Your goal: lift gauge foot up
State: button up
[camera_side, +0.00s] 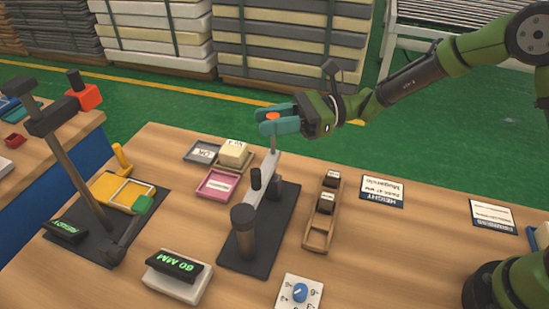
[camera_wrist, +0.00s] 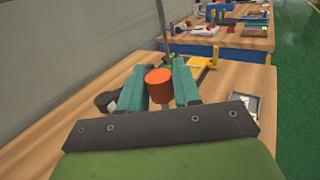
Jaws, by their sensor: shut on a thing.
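The height gauge has a black base plate (camera_side: 262,228), a round dark post (camera_side: 243,230) and a pale grey arm (camera_side: 262,180) with a black knob. A thin rod (camera_side: 274,140) rises at the far end of the arm and ends in an orange knob (camera_side: 272,117). My gripper (camera_side: 274,122), with teal fingers, is shut on the orange knob from the right. In the wrist view the orange knob (camera_wrist: 159,85) sits between the two teal fingers. The gauge foot is hard to make out behind the arm.
A display reading "60 MM" (camera_side: 178,264) stands at the front. A pink tray (camera_side: 217,184), a cream block (camera_side: 233,153) and a wooden holder (camera_side: 322,218) surround the gauge. A taller dark stand (camera_side: 68,160) is at left. The table's right part has flat cards (camera_side: 383,191).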

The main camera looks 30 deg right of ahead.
grip_shut()
jog(key=shift+r, duration=1.25)
jog(key=o, duration=0.9)
grip_release()
jog(key=shift+f, duration=0.1)
jog(key=shift+d, duration=0.15)
jog(key=s+d, duration=0.1)
jog(key=d, duration=0.4)
jog(key=s+d, duration=0.1)
jog(key=d, duration=0.5)
jog(key=s+d, duration=0.1)
jog(key=d, duration=0.4)
jog(key=shift+s+d, duration=0.15)
